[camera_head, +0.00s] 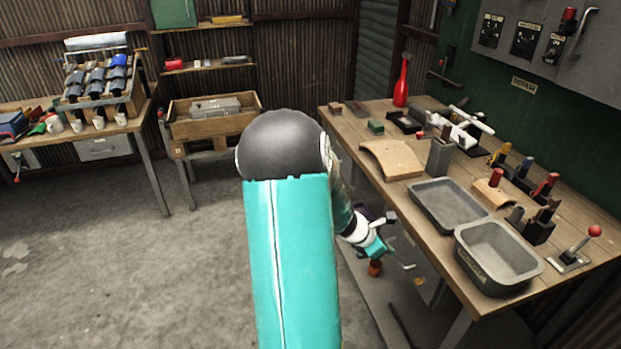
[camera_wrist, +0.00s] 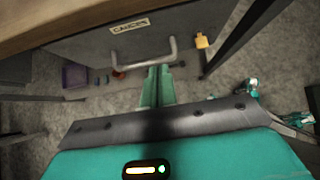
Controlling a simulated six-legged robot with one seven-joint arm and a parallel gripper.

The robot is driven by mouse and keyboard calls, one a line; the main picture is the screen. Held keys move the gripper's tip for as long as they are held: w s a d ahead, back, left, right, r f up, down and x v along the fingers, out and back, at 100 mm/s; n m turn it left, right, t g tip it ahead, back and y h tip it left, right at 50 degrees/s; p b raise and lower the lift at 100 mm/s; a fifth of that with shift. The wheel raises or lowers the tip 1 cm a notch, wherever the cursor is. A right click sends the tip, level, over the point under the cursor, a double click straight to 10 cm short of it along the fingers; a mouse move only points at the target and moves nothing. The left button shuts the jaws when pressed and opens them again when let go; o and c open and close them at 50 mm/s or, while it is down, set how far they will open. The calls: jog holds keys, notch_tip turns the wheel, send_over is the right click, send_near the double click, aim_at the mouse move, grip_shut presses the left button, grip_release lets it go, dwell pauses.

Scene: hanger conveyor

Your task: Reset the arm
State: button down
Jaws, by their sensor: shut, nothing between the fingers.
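My teal arm fills the middle of the head view and bends down to the right. My gripper (camera_head: 384,250) is low beside the right workbench (camera_head: 352,140), below its top. In the wrist view the two green fingers (camera_wrist: 157,72) are together with nothing between them. Their tips point at the metal handle (camera_wrist: 146,52) of a grey drawer (camera_wrist: 85,45) with a label. I cannot tell from this view whether the fingertips touch the handle.
The bench holds two grey trays (camera_head: 450,231) (camera_head: 468,261), a curved tan piece (camera_head: 392,158), a red bottle (camera_head: 402,83) and a red-knobbed lever (camera_head: 570,259). A yellow padlock-like piece (camera_wrist: 202,40) is beside the handle. The floor (camera_head: 110,285) at left is clear.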

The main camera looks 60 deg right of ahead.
jog(key=w+a+r+m+t, duration=0.3)
jog(key=w+a+r, duration=0.4)
jog(key=w+a, duration=0.35)
jog(key=w+a+r+m+t, duration=0.3)
jog(key=w+a+r, duration=0.4)
jog(key=w+a, duration=0.4)
jog(key=a+r+m+t+y, duration=0.1)
jog(key=a+r+t+y, duration=0.2)
jog(key=a, duration=1.2)
jog(key=a+r+m+t+y, duration=0.2)
jog(key=a+r, duration=0.4)
jog(key=a, duration=0.9)
jog(key=shift+w+r+t+y, duration=0.15)
jog(key=shift+r+t+y, duration=0.25)
jog(key=shift+y, duration=0.3)
